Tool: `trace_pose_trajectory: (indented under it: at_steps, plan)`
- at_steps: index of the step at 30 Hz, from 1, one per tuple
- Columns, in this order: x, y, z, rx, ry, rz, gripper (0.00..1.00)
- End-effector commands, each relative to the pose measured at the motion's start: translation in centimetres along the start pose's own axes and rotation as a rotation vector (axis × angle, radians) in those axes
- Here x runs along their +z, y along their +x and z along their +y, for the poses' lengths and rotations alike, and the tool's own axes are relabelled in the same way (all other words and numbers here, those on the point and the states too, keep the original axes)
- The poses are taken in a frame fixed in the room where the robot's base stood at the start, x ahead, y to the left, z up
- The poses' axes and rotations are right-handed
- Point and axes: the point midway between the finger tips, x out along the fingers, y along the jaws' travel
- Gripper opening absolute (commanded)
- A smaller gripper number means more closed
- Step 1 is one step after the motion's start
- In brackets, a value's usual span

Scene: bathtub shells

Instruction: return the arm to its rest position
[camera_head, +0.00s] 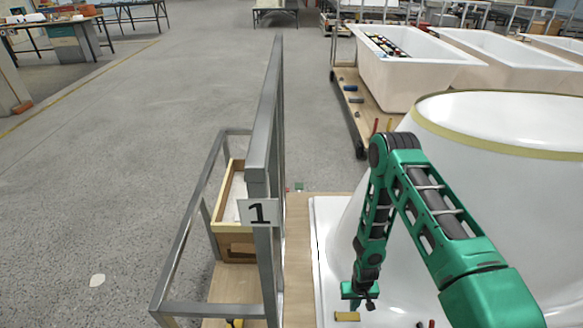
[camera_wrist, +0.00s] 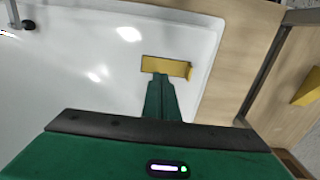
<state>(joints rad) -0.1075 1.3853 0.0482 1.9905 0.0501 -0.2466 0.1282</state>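My green arm reaches down from the right in the head view, bent at a dark elbow joint. My gripper (camera_head: 366,300) points down over the white shell surface (camera_head: 330,262). In the wrist view its green fingers (camera_wrist: 161,88) appear together as one tapered shape, with nothing visible between them. A yellow block (camera_head: 347,316) lies on the white surface just below my gripper. It also shows in the wrist view (camera_wrist: 165,67), just beyond the fingertips; I cannot tell from that view whether they touch.
A grey metal frame (camera_head: 270,120) with a "1" sign (camera_head: 259,212) stands left of my arm. A wooden box (camera_head: 234,240) sits behind its rails. The large white tub shell (camera_head: 500,140) rises close at right. More white tubs (camera_head: 415,72) stand farther back.

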Motion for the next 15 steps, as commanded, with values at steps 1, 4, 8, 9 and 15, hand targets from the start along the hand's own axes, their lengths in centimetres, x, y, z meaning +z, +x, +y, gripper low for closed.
trace_pose_trajectory:
  at_steps: [1, 4, 8, 9, 15]
  plan:
    - [0.04, -0.27, 0.01, 0.000, 0.000, -0.001, 0.00]
    - [0.05, -0.56, 0.01, 0.000, 0.000, -0.001, 0.00]
    - [0.04, -0.62, 0.01, 0.000, 0.000, -0.001, 0.00]
    - [0.04, -0.61, 0.01, 0.000, 0.000, -0.001, 0.00]
    - [-0.35, -1.12, 0.20, 0.002, 0.001, 0.002, 0.00]
